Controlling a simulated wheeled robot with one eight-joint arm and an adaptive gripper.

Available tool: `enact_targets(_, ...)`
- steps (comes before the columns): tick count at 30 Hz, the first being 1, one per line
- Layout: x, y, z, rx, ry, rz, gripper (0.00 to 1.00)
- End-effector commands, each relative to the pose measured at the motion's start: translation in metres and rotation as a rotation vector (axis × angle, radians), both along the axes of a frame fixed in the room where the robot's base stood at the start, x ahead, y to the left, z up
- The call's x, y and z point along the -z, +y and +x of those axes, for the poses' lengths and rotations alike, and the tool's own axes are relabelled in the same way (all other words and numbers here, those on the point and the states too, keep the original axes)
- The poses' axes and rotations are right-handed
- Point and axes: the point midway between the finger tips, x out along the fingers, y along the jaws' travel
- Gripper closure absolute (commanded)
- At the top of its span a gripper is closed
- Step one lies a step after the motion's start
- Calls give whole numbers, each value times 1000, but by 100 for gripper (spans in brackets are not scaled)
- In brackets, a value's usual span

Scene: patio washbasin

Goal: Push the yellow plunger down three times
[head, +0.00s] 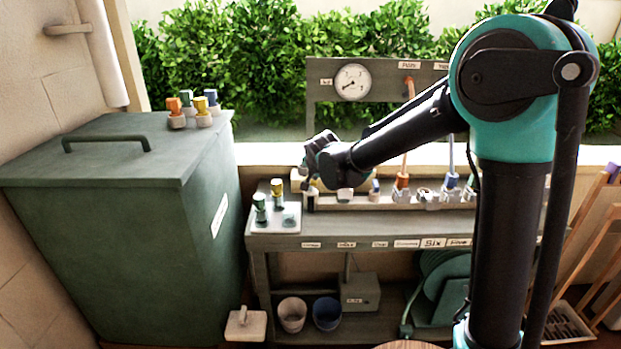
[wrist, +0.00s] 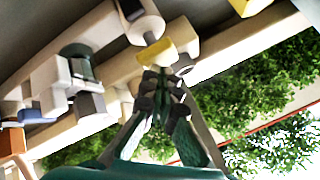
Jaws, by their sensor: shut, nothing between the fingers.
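In the wrist view a yellow plunger (wrist: 155,52) with a whitish body beyond it lies just past the tips of my gripper (wrist: 160,73). The closed fingers point at it and overlap its edge in the picture; I cannot tell whether they touch. In the head view my gripper (head: 309,178) is over the left part of the bench's back ledge. It hides most of what is behind it, and only a small yellow patch (head: 314,185) shows there. The fingers hold nothing.
A pale tray (head: 262,227) with green- and yellow-topped pieces is at the bench's left end. More coloured-top pieces stand on the dark green bin (head: 120,150). Orange (head: 402,181) and blue (head: 451,180) fittings stand right along the ledge. A gauge (head: 352,82) is on the backboard.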

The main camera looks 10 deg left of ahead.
Motion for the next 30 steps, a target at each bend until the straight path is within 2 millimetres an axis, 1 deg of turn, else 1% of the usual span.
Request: enact_targets(30, 8, 0, 0, -1, 1, 0, 100)
